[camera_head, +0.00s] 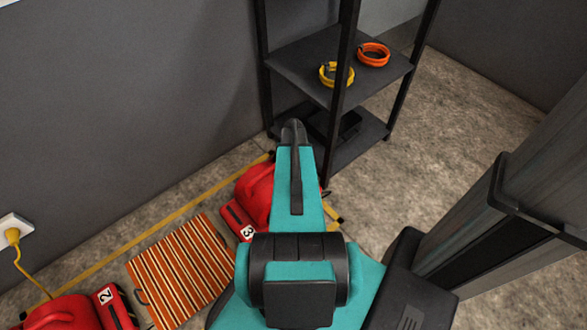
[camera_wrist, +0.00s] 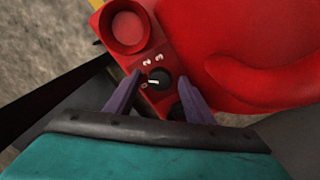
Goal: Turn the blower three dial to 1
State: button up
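Blower three (camera_head: 257,195) is a red machine with a white "3" label, partly hidden behind my arm in the head view. The wrist view shows its red body (camera_wrist: 250,60) and a panel with a small black round dial (camera_wrist: 160,83). The dial's white pointer line points left, toward a small mark at the dial's left. Contact cannot be told. The head view does not clearly show my fingers.
Blower two (camera_head: 75,312), red, stands at lower left, with a striped orange rug (camera_head: 180,270) between the blowers. A dark shelf (camera_head: 300,68) with a yellow coil (camera_head: 325,75) and an orange coil (camera_head: 373,47) stands behind blower three. A grey wall (camera_head: 130,110) runs along the left.

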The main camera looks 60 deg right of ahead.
dwell(0.3)
notch_tip(320, 180, up, 14)
jog(key=p, duration=0.2)
jog(key=shift+p, duration=0.35)
jog(key=shift+a+f, duration=0.1)
dwell(0.5)
